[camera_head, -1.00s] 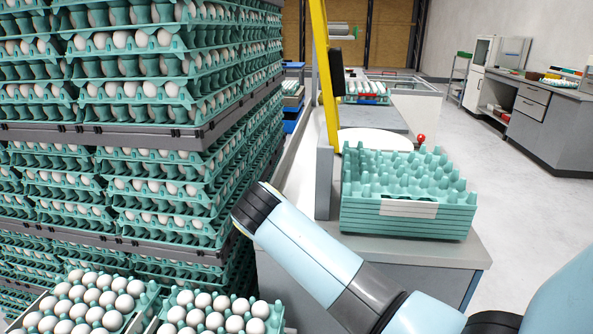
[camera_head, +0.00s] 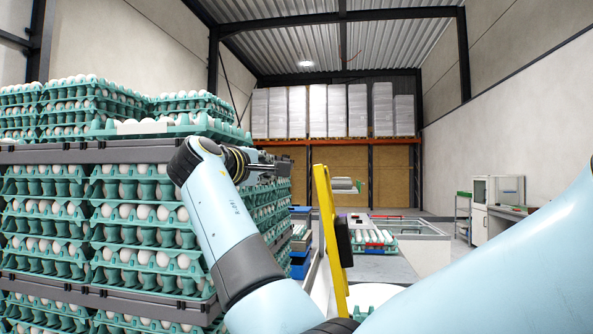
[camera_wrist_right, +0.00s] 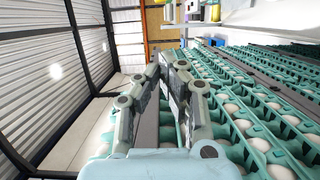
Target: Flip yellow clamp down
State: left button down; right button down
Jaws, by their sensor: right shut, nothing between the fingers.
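The yellow clamp (camera_head: 328,232) is a long flat bar in the head view, standing nearly upright right of the egg stack, with a dark block on its right side. My right gripper (camera_head: 284,166) is at the upper left of the clamp, apart from it in the picture, in front of the egg stack's right edge. Its grey fingers (camera_wrist_right: 168,62) are shut and empty in the right wrist view. I cannot make out the clamp clearly in that view. My left gripper is not in view.
A tall stack of teal egg trays (camera_head: 110,190) fills the left, close to my right arm; it also shows in the wrist view (camera_wrist_right: 245,110). A grey cabinet (camera_head: 490,228) stands at the right.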

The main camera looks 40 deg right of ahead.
jog(key=w+d+p, duration=0.1)
jog(key=d+p, duration=0.4)
jog(key=d, duration=0.6)
jog(key=shift+d, duration=0.25)
jog(key=shift+f, duration=0.1)
